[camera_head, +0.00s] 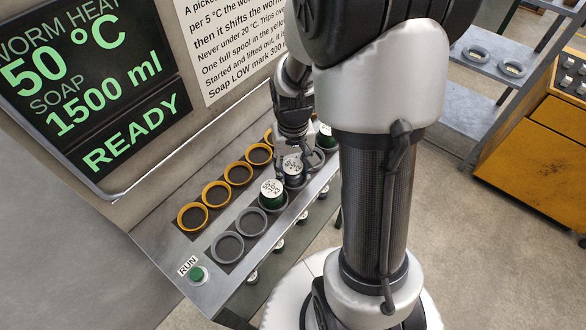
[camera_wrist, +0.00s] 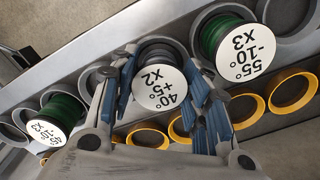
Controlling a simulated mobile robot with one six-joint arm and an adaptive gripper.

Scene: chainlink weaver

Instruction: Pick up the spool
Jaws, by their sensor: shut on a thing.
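The spool between my fingers has a white round top marked 40°, +5°, X2 (camera_wrist: 160,87) and a dark grey body; in the head view it (camera_head: 293,166) is in the grey-ring row. My gripper (camera_wrist: 162,92) is closed on it, with one blue-padded finger on each side; in the head view my gripper (camera_head: 291,152) reaches down from above. I cannot tell whether the spool sits in its ring or is slightly raised. A green spool marked 55°, -10°, X3 (camera_wrist: 232,38) stands on one side. Another green spool (camera_wrist: 58,117) stands on the other side; its label is small.
Empty grey rings (camera_head: 228,247) and orange rings (camera_head: 216,194) line the metal bench. A green RUN button (camera_head: 197,274) is at its near end. A screen (camera_head: 90,80) reads 50 °C, 1500 ml, READY. More spools show below the bench. A yellow cabinet (camera_head: 530,150) stands right.

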